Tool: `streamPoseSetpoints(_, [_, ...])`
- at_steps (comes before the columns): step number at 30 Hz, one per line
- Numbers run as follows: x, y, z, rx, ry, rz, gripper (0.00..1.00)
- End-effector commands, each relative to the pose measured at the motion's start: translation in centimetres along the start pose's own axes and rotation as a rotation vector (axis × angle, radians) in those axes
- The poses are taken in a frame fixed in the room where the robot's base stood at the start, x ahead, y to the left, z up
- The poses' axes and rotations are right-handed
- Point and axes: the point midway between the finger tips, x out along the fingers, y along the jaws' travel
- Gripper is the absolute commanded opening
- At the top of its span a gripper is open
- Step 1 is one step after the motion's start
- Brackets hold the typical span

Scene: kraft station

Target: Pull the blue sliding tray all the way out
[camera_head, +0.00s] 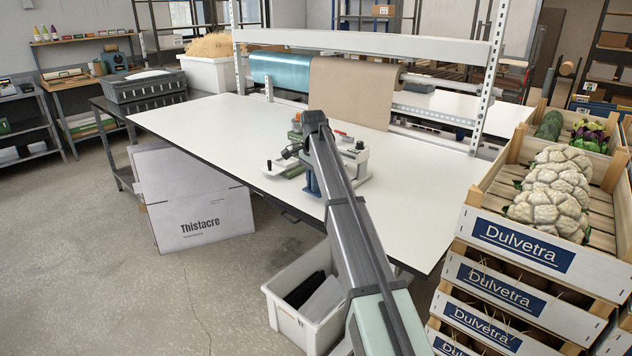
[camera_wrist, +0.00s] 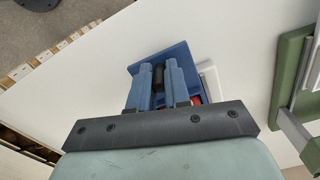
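The blue sliding tray (camera_wrist: 182,52) shows in the wrist view as a flat blue plate beyond my fingertips, lying over the white tabletop. A dark knob (camera_wrist: 158,75) stands on it, between my two blue-grey fingers. My gripper (camera_wrist: 158,74) has only a narrow gap, which the knob fills, so it looks shut on the knob. In the head view my gripper (camera_head: 311,184) points down at the table beside a small grey-white device (camera_head: 353,160). My arm hides most of the tray there, so how far it is out cannot be told.
The white table (camera_head: 210,125) has free room to the left and right. Crates of cauliflower (camera_head: 545,200) stand at right, a white bin (camera_head: 285,310) below the front edge.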

Motion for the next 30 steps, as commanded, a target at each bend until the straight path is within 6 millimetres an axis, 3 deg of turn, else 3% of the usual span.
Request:
streamPoseSetpoints(8, [0.0, 0.1, 0.3, -0.003, -0.005, 0.002, 0.42])
streamPoseSetpoints(17, [-0.3, 0.0, 0.2, -0.002, -0.003, 0.001, 0.42])
streamPoseSetpoints(23, [-2.5, -0.1, 0.1, -0.002, -0.003, 0.0, 0.42])
streamPoseSetpoints(30, [-7.3, -0.1, 0.1, -0.003, -0.003, 0.0, 0.42])
